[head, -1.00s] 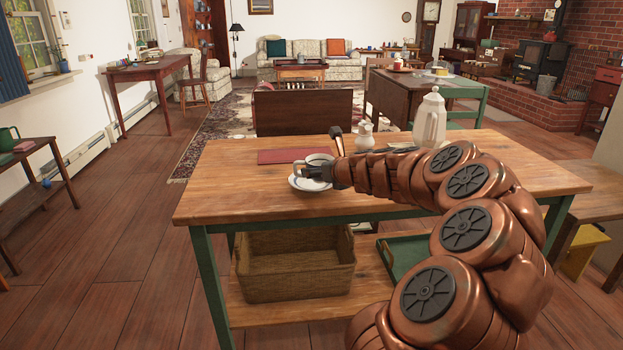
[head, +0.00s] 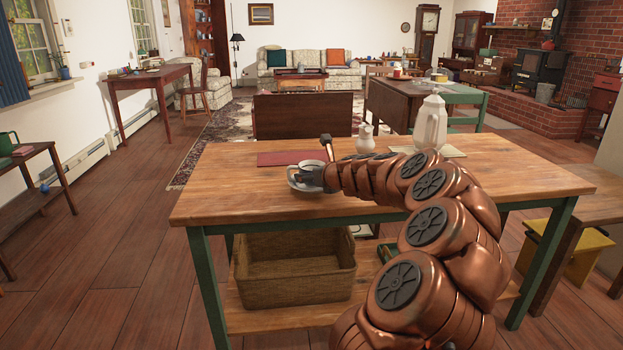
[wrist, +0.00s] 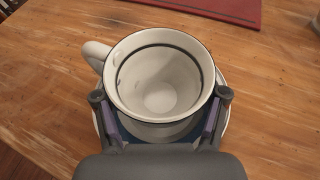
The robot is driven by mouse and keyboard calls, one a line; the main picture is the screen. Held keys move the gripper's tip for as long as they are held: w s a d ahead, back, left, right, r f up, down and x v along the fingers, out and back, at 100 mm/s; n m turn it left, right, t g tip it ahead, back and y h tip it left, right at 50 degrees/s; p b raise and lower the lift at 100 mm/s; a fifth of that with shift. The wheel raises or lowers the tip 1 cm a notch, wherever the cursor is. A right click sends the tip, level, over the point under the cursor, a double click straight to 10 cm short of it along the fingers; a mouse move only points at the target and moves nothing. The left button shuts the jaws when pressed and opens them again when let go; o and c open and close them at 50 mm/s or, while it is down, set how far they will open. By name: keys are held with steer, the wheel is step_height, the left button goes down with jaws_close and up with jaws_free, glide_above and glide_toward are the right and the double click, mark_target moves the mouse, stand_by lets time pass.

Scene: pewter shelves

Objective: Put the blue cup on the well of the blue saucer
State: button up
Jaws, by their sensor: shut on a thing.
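The cup (head: 309,164) is whitish with a dark rim line, and shows little blue. It is upright over the saucer (head: 296,188) near the table's left front. In the wrist view the cup (wrist: 160,75) is seen from above, empty, its handle to the upper left. My gripper (head: 319,177) is shut on the cup, one finger on each side in the wrist view (wrist: 159,100). The pale saucer rim (wrist: 226,120) shows right of the cup. The saucer's well is hidden by the cup and gripper, so I cannot tell whether the cup touches it.
The wooden table (head: 240,200) has a red mat (head: 285,158) just behind the cup. A small pale pot (head: 366,138) and a tall pale pitcher (head: 431,122) stand to the right, behind my arm. A wicker basket (head: 295,270) is on the lower shelf. The table's left end is clear.

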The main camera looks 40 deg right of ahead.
steer(key=o, duration=1.5)
steer(key=shift+f, duration=0.15)
steer(key=shift+s+r, duration=0.2)
steer(key=shift+s, duration=0.05)
steer(key=p+v, duration=0.3)
steer(key=v, duration=0.8)
steer(key=shift+s+r, duration=0.1)
steer(key=shift+s, duration=0.05)
